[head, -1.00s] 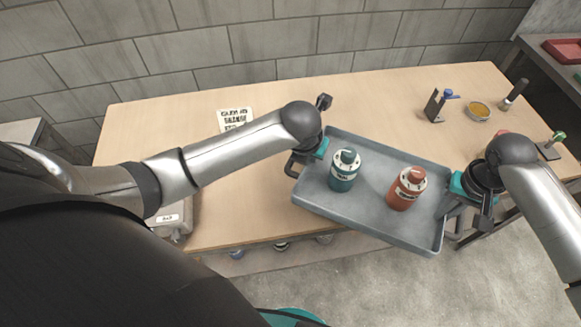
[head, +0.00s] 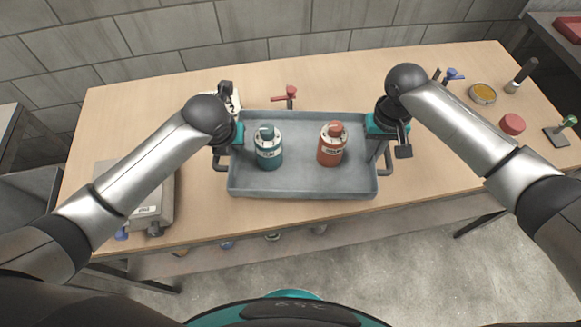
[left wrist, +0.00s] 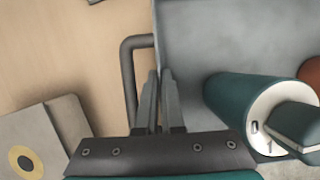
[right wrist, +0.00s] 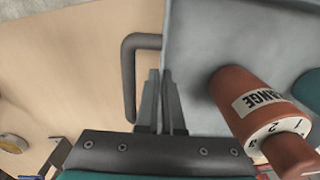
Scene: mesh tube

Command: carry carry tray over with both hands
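The grey carry tray (head: 300,184) is over the wooden table, its long side roughly parallel to the table's front edge. I cannot tell whether it touches the tabletop. A teal bottle (head: 268,150) stands on its left half and an orange bottle (head: 331,147) right of centre. My left gripper (left wrist: 160,80) is closed at the tray's left end, its fingers at the rim beside the dark handle (left wrist: 128,80). My right gripper (right wrist: 160,78) is closed likewise at the right end, beside the other handle (right wrist: 128,75). The finger contact is partly hidden.
A grey boxy device (head: 160,205) sits left of the tray. A red-handled item (head: 290,95) stands just behind it. A card (head: 232,102) is partly hidden by my left arm. A red lid (head: 512,124), yellow-filled dish (head: 482,93) and brush (head: 520,76) lie right. Bare tabletop remains behind the tray.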

